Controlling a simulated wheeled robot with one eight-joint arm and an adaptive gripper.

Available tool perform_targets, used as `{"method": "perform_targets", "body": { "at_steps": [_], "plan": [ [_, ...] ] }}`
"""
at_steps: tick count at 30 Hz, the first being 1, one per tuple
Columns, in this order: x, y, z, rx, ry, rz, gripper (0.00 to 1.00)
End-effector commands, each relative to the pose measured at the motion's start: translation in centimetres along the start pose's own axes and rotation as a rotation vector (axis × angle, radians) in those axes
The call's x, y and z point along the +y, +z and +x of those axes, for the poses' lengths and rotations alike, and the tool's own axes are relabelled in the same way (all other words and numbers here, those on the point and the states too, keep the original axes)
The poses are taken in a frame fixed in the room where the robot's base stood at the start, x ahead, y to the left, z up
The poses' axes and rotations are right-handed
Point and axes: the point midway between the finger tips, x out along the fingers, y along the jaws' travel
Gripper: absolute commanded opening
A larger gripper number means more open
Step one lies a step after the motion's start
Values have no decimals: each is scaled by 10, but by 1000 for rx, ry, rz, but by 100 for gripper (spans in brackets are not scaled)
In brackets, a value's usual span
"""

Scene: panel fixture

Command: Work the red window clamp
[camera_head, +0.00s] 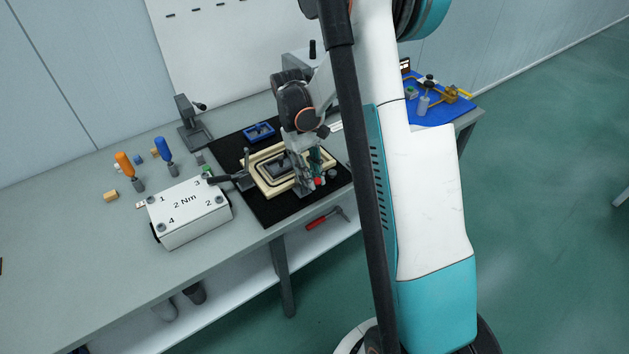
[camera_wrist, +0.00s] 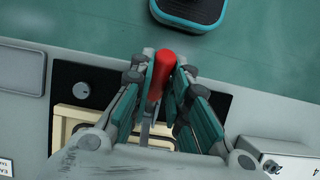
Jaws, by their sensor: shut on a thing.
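The red window clamp (camera_head: 319,181) shows as a small red tip at the front edge of the cream frame (camera_head: 262,182) in the head view. In the wrist view its red handle (camera_wrist: 160,75) stands between the fingers of my gripper (camera_wrist: 163,76), with a grey metal part below it. My gripper (camera_head: 312,182) is shut on the red handle. The fingers hide much of the clamp, and the lower part of its mechanism cannot be made out. The cream frame lies on a black mat (camera_head: 270,211) on the bench.
A white box marked "2 Nm" (camera_head: 188,218) stands left of the mat. Orange (camera_head: 125,163) and blue (camera_head: 165,150) handled tools stand behind it. A blue frame (camera_head: 258,131) lies behind the cream one. A blue board (camera_head: 440,108) with fixtures is at the right. A red-handled tool (camera_head: 318,222) lies on the lower shelf.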

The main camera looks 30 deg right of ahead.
Motion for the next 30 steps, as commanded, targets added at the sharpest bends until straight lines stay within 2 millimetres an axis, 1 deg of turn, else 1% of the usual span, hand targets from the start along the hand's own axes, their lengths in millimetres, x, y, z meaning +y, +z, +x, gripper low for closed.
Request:
{"method": "perform_targets", "body": {
  "at_steps": [10,11,12,13,24,26,30],
  "plan": [
    [0,0,-1,-11,0,1,0],
    [0,0,-1,-11,0,1,23],
    [0,0,-1,-11,0,1,32],
    [0,0,-1,-11,0,1,37],
    [0,0,-3,-10,0,1,37],
    [0,-1,-7,-10,0,1,37],
    [0,0,-26,-10,0,1,37]
  ]
}}
